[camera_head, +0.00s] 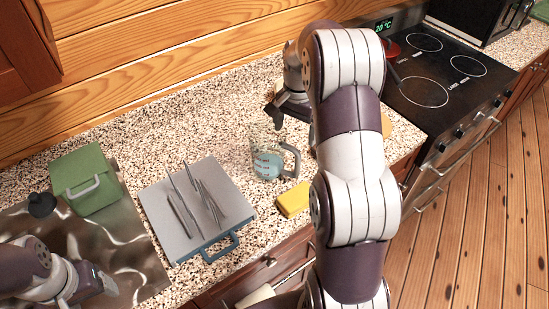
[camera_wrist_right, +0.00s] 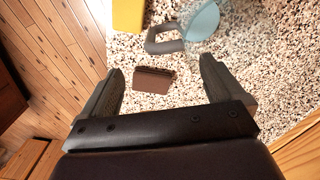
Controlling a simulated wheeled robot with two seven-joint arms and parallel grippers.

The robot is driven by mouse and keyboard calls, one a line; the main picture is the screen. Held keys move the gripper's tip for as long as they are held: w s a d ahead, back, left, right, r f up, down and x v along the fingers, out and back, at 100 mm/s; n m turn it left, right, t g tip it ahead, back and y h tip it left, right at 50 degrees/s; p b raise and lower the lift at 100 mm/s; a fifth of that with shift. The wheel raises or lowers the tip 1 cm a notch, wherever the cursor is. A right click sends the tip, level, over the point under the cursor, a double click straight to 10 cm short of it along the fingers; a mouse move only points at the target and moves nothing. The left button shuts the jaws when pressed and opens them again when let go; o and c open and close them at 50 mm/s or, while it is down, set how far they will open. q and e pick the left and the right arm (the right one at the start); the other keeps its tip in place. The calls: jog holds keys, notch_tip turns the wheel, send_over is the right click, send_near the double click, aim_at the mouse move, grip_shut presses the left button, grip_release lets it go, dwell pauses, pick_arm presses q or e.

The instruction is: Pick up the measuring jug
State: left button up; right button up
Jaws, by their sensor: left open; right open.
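My right gripper (camera_wrist_right: 162,75) is open and apart from the jug. In the head view, my right gripper (camera_head: 288,107) is behind the jug, partly hidden by my arm. My left gripper (camera_head: 104,287) is open at the lower left, over the metal surface, far from the jug.
A yellow sponge (camera_head: 293,199) lies just in front of the jug. A small brown block (camera_wrist_right: 153,80) shows between my right fingers. A black stove (camera_head: 440,75) is right.

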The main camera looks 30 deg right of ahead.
aim_at(290, 149)
jog(key=f, duration=0.1)
jog(key=a+f+p, duration=0.1)
jog(key=f, duration=0.3)
jog(key=shift+a+p, duration=0.3)
jog(key=shift+p, duration=0.1)
jog(key=f, duration=0.2)
jog(key=d+f+p, duration=0.1)
jog(key=f, duration=0.2)
jog(key=shift+w+d+p, duration=0.15)
jog(key=shift+p, duration=0.15)
jog(key=shift+a, duration=0.3)
jog(key=shift+c, duration=0.3)
jog(key=shift+a+r, duration=0.1)
jog(key=c, duration=0.5)
pick_arm(q)
jog(key=shift+s+a+r, duration=0.1)
jog(key=shift+a+r, duration=0.35)
jog(key=shift+r, duration=0.2)
pick_arm(e)
jog(key=c, duration=0.8)
